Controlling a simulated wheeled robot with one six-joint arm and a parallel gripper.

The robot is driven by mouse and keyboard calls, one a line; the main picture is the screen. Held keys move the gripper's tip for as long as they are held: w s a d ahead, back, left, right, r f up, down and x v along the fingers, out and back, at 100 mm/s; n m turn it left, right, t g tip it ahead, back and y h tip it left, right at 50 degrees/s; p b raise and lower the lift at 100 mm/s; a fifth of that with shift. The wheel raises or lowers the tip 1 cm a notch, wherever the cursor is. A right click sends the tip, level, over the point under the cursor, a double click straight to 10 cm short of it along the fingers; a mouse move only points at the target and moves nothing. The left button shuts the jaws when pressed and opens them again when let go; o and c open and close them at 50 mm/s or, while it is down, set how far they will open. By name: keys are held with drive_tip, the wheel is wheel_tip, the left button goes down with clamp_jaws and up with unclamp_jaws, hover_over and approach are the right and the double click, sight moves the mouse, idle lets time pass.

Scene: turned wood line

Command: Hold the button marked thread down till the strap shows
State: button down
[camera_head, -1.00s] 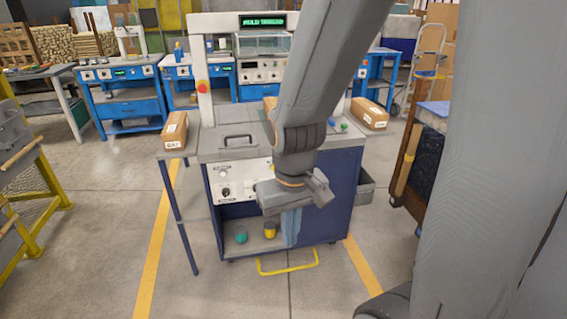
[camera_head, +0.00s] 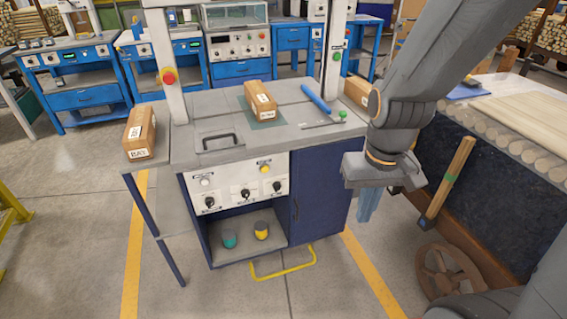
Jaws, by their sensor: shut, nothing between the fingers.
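The machine's white front panel (camera_head: 241,182) carries a white button (camera_head: 206,182) at its upper left and a yellow button (camera_head: 265,169) at its upper right. Each has a small label above it, too small to read, so I cannot tell which is marked thread. Several black knobs sit below them. My gripper (camera_head: 368,208) points down, shut and empty, in front of the right side of the blue cabinet. It is apart from the panel and to its right. No strap can be made out for certain.
A carton (camera_head: 261,100) lies on the machine top (camera_head: 225,112), another (camera_head: 139,133) on the left side shelf. Red (camera_head: 168,76) and green (camera_head: 336,57) buttons are on the uprights. A yellow floor bar (camera_head: 284,270) sticks out below.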

drive_tip(key=shift+a, duration=0.1)
drive_tip(key=w+d+f+n+t+b, duration=0.2)
drive_tip(key=w+f+n+t+b, duration=0.3)
drive_tip(key=w, duration=0.7)
drive_tip(key=n+t+y+b, duration=0.2)
drive_tip(key=n+y+b, duration=0.4)
drive_tip(key=n+y, duration=1)
approach(265, 169)
drive_tip(key=s+a+n, duration=0.1)
drive_tip(key=s+a, duration=0.3)
drive_tip(key=s, duration=0.4)
drive_tip(key=shift+s+f+h, duration=0.15)
drive_tip(key=shift+f+h, duration=0.15)
drive_tip(key=shift+h, duration=0.1)
drive_tip(key=w+a+b, duration=0.2)
drive_tip(key=w+b, duration=0.2)
drive_tip(key=w, duration=0.4)
drive_tip(key=shift+w+a, duration=0.15)
drive_tip(key=shift+w, duration=0.1)
